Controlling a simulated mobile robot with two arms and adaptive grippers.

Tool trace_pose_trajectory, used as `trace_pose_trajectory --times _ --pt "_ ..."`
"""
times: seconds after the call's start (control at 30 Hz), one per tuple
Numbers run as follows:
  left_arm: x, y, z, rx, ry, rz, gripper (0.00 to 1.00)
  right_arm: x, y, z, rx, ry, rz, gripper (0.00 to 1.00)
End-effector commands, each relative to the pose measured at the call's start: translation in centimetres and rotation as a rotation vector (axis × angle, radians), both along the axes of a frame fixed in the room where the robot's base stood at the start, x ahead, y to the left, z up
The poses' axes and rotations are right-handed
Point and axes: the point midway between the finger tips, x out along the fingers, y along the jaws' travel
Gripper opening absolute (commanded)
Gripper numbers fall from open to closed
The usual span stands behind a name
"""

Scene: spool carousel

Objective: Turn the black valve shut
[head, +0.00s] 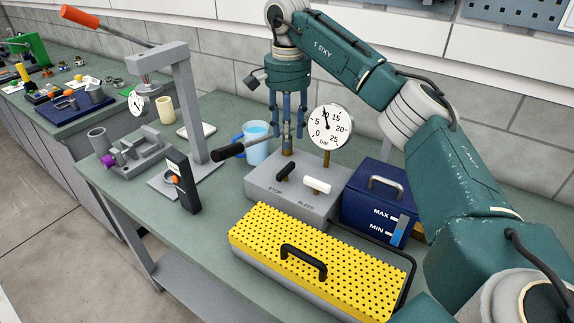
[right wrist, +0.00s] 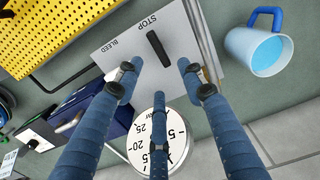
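The black valve (head: 285,172) is a short black bar handle on top of a grey block (head: 258,186), beside the label STOP. It also shows in the right wrist view (right wrist: 158,48), just beyond the fingertips. My right gripper (head: 287,128) hangs above the block with its fingers pointing down. In the right wrist view its three blue fingers (right wrist: 158,76) are spread, with nothing between the tips. The valve lies apart from the fingers. My left gripper is not in view.
A white BLEED handle (head: 317,186) sits close to the black valve. A gauge (head: 330,127) and black-gripped lever (head: 230,150) rise by the block. A blue mug (head: 257,150) stands behind, a dark blue box (head: 362,208) to the right, a yellow perforated cover (head: 270,238) in front.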

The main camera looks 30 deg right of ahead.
Motion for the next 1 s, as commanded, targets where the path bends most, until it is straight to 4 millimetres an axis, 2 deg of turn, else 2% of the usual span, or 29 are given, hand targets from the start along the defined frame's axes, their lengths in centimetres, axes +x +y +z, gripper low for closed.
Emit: trace_pose_trajectory --times 0.17,0.3,0.43,0.57,0.7,0.83,1.0 --pt "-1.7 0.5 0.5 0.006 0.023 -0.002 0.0 -0.2 -0.1 -2.2 -0.001 0.005 0.0 0.4" --pt "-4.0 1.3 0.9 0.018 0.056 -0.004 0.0 -0.2 0.0 -4.9 -0.001 0.005 0.0 0.4" --pt "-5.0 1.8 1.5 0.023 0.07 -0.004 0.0 -0.2 0.0 -7.2 -0.001 0.004 0.0 0.4" --pt "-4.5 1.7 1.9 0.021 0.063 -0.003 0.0 -0.1 0.0 -9.0 0.0 0.002 0.0 0.4" --pt "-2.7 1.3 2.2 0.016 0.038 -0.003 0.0 -0.1 0.1 -10.1 0.0 0.0 0.0 0.4" --pt "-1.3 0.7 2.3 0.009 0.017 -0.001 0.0 -0.1 0.1 -10.5 0.0 0.0 0.0 0.4" --pt "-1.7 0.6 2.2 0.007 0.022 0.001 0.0 -0.1 0.1 -10.5 0.0 -0.001 0.0 0.4"
